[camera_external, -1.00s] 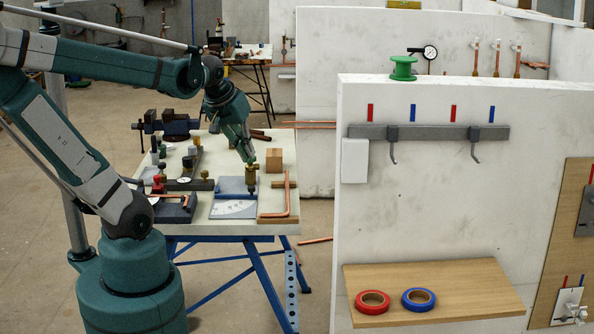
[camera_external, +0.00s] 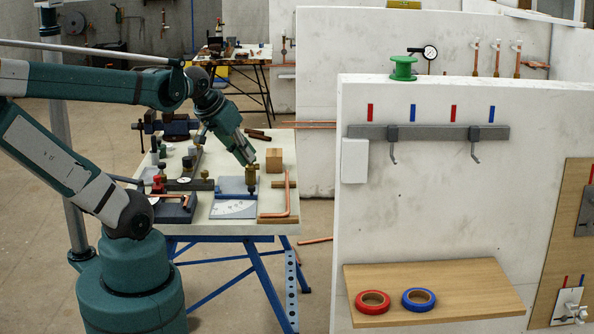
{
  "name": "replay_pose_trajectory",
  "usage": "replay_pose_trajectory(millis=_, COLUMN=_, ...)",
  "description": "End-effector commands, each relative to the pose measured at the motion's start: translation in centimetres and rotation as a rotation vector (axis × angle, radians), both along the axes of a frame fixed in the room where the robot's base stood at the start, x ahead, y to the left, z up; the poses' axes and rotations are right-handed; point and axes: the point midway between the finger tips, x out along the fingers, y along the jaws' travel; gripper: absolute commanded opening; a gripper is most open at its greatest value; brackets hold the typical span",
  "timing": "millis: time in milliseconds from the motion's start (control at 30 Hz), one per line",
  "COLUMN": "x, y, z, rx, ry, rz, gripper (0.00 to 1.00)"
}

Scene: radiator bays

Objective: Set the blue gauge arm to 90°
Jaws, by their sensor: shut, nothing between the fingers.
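The gauge (camera_external: 233,209) is a flat blue-grey plate with a white scale, lying near the front edge of the workbench. Its blue arm (camera_external: 232,197) runs roughly left to right across the picture, just above the white scale. The angle reading is too small to make out. My gripper (camera_external: 252,188) is shut and empty, pointing down at the right end of the blue arm. The fingers are small and dark there, and I cannot tell whether they touch the arm.
On the workbench (camera_external: 222,235), a bent copper pipe (camera_external: 289,195) on a board and a wooden block (camera_external: 274,160) stand close to the right of my gripper. A red-handled fixture (camera_external: 176,207) and several dark knobs are on the left. A white partition (camera_external: 450,200) rises at the right.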

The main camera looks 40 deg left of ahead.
Motion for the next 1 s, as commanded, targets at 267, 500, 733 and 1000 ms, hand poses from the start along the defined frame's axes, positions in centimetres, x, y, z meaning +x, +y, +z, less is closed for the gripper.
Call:
replay_pose_trajectory(millis=267, x=0.2, y=0.1, z=-0.2, rx=0.022, ry=0.004, rz=-0.02, gripper=0.0)
replay_pose_trajectory(millis=500, x=1.1, y=0.7, z=-1.7, rx=0.157, ry=0.028, rz=-0.154, gripper=0.0)
replay_pose_trajectory(millis=733, x=2.6, y=1.9, z=-4.0, rx=0.388, ry=0.08, rz=-0.391, gripper=0.0)
replay_pose_trajectory(millis=1000, x=4.3, y=3.3, z=-6.8, rx=0.669, ry=0.166, rz=-0.692, gripper=0.0)
